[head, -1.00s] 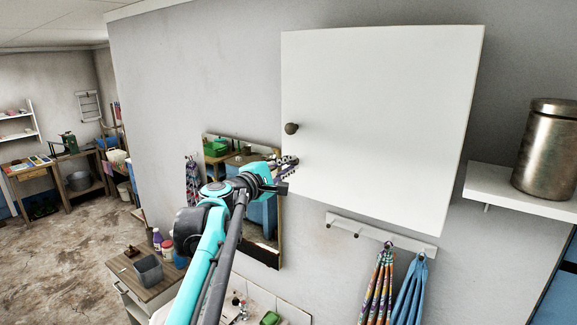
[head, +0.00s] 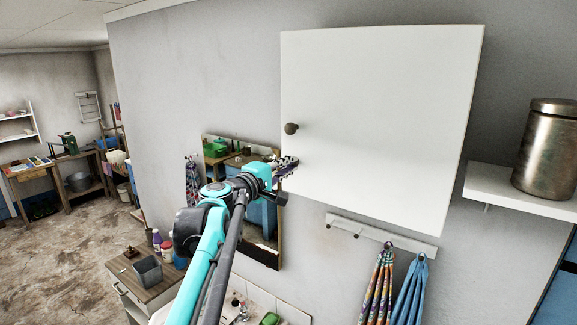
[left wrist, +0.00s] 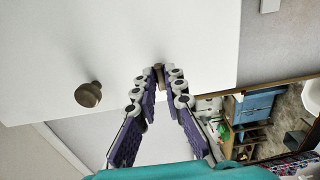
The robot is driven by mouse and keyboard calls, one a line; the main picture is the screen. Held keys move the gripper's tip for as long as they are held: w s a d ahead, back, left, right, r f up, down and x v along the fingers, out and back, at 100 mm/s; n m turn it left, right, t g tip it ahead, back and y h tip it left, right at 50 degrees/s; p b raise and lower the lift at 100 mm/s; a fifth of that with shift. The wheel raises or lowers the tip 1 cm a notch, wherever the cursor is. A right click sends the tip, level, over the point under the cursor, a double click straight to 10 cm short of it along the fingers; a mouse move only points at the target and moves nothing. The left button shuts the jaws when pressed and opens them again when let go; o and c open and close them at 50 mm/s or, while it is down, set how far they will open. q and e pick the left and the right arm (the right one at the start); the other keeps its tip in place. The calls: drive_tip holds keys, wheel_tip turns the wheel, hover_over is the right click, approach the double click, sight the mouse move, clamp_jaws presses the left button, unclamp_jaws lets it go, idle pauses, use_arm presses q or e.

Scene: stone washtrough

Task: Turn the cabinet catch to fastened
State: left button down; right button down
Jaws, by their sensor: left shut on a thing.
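A white wall cabinet with a shut-looking door (head: 385,120) fills the upper right of the head view. A round brown knob (head: 291,128) sits near the door's left edge and also shows in the left wrist view (left wrist: 88,94). My left gripper (head: 288,164) is at the door's lower left edge, below the knob. In the left wrist view its purple-padded fingers (left wrist: 160,80) are closed on a small brown catch (left wrist: 158,70) at the cabinet's edge. The fingers hide most of the catch, so I cannot tell its turn. In the head view the catch is hidden. My right gripper is not in view.
A mirror (head: 214,146) hangs left of the cabinet. Below the door is a hook rail (head: 380,233) with hanging cloths (head: 410,290). A metal canister (head: 547,150) stands on a white shelf (head: 488,184) at the right.

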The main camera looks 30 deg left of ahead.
use_arm(q)
drive_tip(key=shift+a+r, duration=0.1)
drive_tip(key=shift+r, duration=0.1)
drive_tip(key=c, duration=1.6)
unclamp_jaws()
drive_tip(key=shift+f, duration=0.1)
drive_tip(key=shift+s, duration=0.1)
drive_tip(key=s, duration=1.1)
drive_tip(key=shift+s+a, duration=0.4)
drive_tip(key=shift+a, duration=0.05)
